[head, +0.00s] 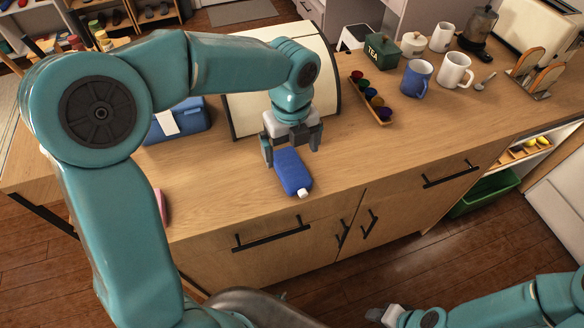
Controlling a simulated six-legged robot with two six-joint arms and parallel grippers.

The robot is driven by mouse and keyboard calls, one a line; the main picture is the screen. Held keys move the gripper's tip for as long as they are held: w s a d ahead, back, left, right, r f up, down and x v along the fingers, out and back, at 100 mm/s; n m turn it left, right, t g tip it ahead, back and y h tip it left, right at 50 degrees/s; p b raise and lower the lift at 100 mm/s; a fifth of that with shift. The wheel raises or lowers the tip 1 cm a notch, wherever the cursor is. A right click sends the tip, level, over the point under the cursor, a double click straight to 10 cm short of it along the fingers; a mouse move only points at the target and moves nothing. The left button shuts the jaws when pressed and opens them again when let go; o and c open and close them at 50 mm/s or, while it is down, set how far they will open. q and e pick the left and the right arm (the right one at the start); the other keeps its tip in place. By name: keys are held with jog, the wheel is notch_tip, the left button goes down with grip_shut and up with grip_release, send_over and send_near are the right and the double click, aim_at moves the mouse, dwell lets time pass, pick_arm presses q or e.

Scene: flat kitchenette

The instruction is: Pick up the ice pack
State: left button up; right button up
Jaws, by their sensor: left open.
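The ice pack (293,174) is a flat blue block with a white cap at its near end. It lies on the wooden counter near the front edge. My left gripper (291,155) is open above the far end of the ice pack, with one finger on its left and one on its right. The far end is partly hidden under the gripper, and I cannot tell whether the fingers touch it. My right gripper (384,314) is low at the bottom edge, in front of the counter, and its jaws are not clear.
A bread box (333,80) stands behind the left gripper, and a blue box (178,124) is to its left. A pod tray (371,99), a blue mug (416,79) and a white mug (455,70) stand to the right. The counter right of the ice pack is clear.

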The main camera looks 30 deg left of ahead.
aim_at(291, 167)
pick_arm(q)
jog(key=shift+s+a+f, duration=0.1)
jog(key=shift+s+f, duration=0.1)
jog(key=shift+f, duration=0.5)
jog(key=f, duration=0.4)
jog(key=shift+w+f, duration=0.25)
jog(key=shift+f, duration=0.35)
jog(key=c, duration=1.3)
jog(key=shift+c, duration=0.9)
jog(key=shift+r, duration=0.15)
